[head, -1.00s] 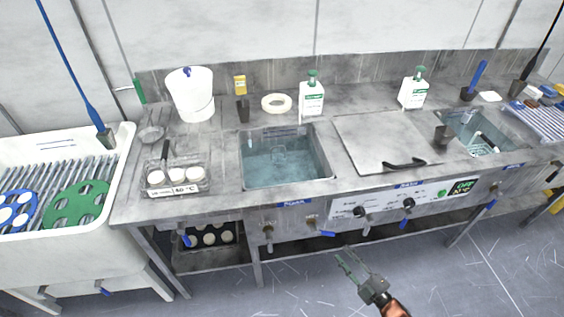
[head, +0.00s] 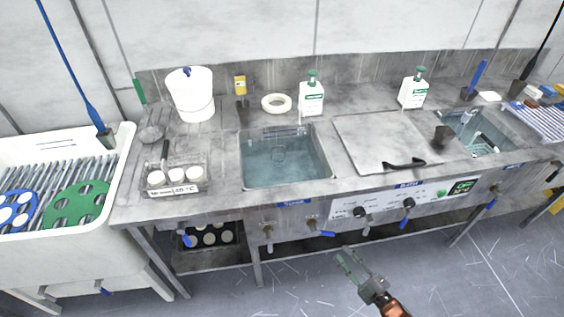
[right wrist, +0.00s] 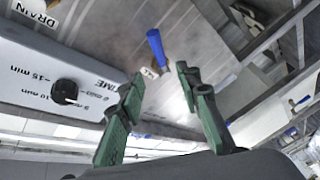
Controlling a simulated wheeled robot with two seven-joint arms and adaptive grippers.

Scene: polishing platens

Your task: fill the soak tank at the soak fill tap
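The soak tank (head: 262,142) is a square steel basin set into the bench, with clear bluish water in it. Two valves sit on the bench front below it; the right one has a blue lever (head: 326,234). In the right wrist view a blue lever (right wrist: 156,47) hangs beyond the fingertips, near a small white tag (right wrist: 150,73) whose text is hard to read. My right gripper (head: 348,258) is open and empty, below and in front of the bench edge; its green fingers (right wrist: 160,80) show apart. My left gripper is not in view.
A panel with dials (head: 385,209) runs along the bench front. A flat lid with a black handle (head: 404,164) lies right of the tank. A caddy of white discs (head: 176,190) and a white bucket (head: 190,95) stand left. The floor in front is clear.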

